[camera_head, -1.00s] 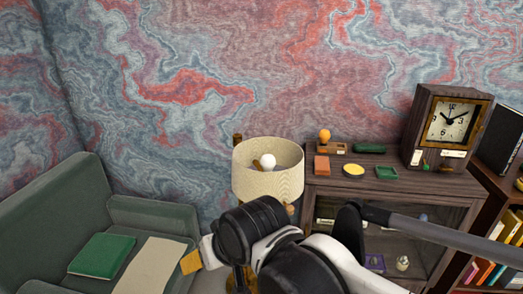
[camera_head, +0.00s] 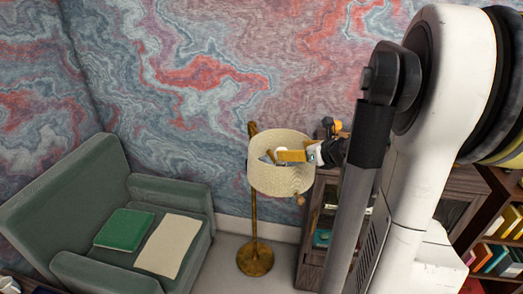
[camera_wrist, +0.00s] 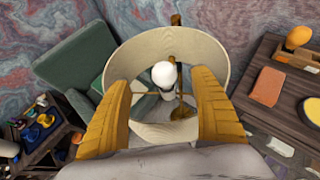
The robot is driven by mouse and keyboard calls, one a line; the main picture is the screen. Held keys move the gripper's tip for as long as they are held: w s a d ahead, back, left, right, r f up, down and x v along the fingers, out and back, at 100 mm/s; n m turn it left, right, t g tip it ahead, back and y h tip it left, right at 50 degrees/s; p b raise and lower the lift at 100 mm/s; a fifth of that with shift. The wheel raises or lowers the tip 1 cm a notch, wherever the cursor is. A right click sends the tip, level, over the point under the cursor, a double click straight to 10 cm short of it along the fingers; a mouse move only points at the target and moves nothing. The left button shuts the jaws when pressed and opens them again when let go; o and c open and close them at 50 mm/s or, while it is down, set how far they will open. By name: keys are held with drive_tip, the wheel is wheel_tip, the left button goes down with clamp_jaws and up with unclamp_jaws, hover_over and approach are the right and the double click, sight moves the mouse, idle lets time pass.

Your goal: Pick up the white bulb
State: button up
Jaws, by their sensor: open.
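The white bulb (camera_wrist: 164,74) stands inside the open top of the cream lampshade (camera_wrist: 222,50) of a brass floor lamp. In the wrist view it sits between the two yellow fingers of my gripper (camera_wrist: 162,84), with a visible gap on each side. The fingers are spread and hold nothing. In the head view my gripper (camera_head: 274,157) reaches in from the right at the top of the lampshade (camera_head: 280,180). There the bulb is mostly hidden by the fingers.
A green armchair (camera_head: 75,190) with a green book (camera_head: 124,230) stands left. A dark cabinet (camera_wrist: 262,84) with an orange-topped object (camera_wrist: 298,37) and a brick-red block (camera_wrist: 268,86) stands close right. A cluttered small table (camera_wrist: 50,128) is at left in the wrist view.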

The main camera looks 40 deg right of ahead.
sight(283, 149)
drive_tip(key=x, duration=0.3)
drive_tip(key=shift+w+f, duration=0.2)
drive_tip(key=shift+w, duration=0.1)
drive_tip(key=x, duration=0.4)
drive_tip(key=shift+d+f+b, duration=0.3)
drive_tip(key=shift+f+b, duration=0.05)
drive_tip(key=shift+f, duration=0.05)
drive_tip(key=shift+w+f, duration=0.15)
drive_tip(key=shift+w, duration=0.15)
drive_tip(key=shift+c, duration=0.2)
drive_tip(key=c, duration=1.2)
drive_tip(key=shift+c, duration=0.2)
